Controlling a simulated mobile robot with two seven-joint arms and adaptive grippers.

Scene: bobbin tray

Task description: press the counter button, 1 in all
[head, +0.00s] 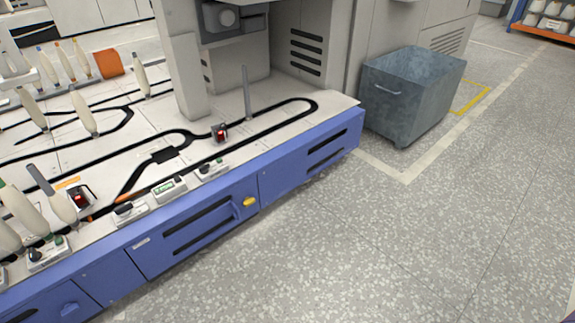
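A small pale box with a greenish display (168,188), which looks like the counter, sits on the front edge of the blue-fronted machine's white top. Its button is too small to make out clearly. Similar small control boxes stand on either side of it, one to the left (130,212) and one to the right (211,172). Neither of my grippers is in view.
The blue machine front (195,232) has a yellow knob (250,202). Several bobbins and a metal post (246,95) stand on the white top. A grey metal bin (405,100) stands on the floor at right. The speckled floor in front is clear.

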